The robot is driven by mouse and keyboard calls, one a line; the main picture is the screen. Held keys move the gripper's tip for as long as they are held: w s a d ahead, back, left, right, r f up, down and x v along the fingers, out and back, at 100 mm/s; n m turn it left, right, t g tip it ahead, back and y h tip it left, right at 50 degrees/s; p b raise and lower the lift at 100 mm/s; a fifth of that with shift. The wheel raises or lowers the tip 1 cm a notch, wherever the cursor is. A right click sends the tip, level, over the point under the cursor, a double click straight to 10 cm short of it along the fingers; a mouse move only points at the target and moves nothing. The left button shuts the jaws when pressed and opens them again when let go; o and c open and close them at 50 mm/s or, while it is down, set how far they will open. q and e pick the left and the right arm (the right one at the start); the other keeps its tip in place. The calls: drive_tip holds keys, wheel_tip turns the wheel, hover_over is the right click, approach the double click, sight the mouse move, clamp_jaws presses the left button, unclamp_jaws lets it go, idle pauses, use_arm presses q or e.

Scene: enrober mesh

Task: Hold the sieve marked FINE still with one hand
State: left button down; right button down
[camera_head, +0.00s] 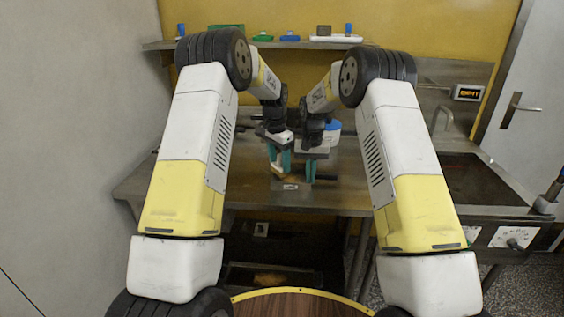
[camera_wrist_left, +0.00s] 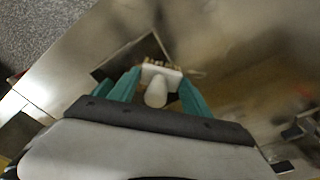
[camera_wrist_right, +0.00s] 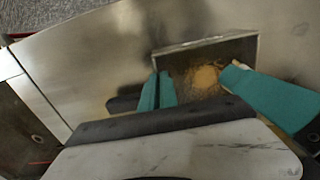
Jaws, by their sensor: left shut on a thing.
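My left gripper (camera_head: 279,158) is shut on a small white brush (camera_wrist_left: 156,86) with a rounded handle and pale bristles. It holds the brush low over the worktop, left of my right gripper. My right gripper (camera_wrist_right: 196,76) has its teal fingers wide apart, with nothing clamped between them. Below and beyond these fingers is a sieve (camera_wrist_right: 205,46) with a straight metal wall and a patch of tan powder on its mesh. A dark bar, perhaps its handle, is partly hidden beside the left finger. A white label (camera_head: 290,187) lies at the front; its lettering is too small to read.
The steel worktop (camera_head: 145,181) has free room at the left. A shelf (camera_head: 270,44) at the back carries small green and blue items. A blue-topped container stands behind my right gripper. A dark basin (camera_head: 480,180) and a control panel (camera_head: 515,237) are at the right.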

use_arm(q)
drive_tip(key=shift+s+a+r, duration=0.15)
drive_tip(key=shift+a+r, duration=0.25)
drive_tip(key=shift+r, duration=0.1)
drive_tip(key=shift+w+a, duration=0.25)
drive_tip(key=shift+w, duration=0.55)
drive_tip(key=shift+s+d+r, duration=0.1)
drive_tip(key=shift+d, duration=1.8)
drive_tip(key=shift+s+d+r, duration=0.1)
drive_tip(key=shift+d, duration=2)
drive_tip(key=shift+h, duration=0.3)
drive_tip(key=shift+w+a+r, duration=0.1)
drive_tip(key=shift+a+r, duration=0.15)
drive_tip(key=shift+a, duration=0.95)
drive_tip(key=shift+w+a+r, duration=0.1)
drive_tip(key=shift+a+r, duration=0.1)
drive_tip(key=shift+a, duration=2.55)
drive_tip(key=shift+a, duration=0.1)
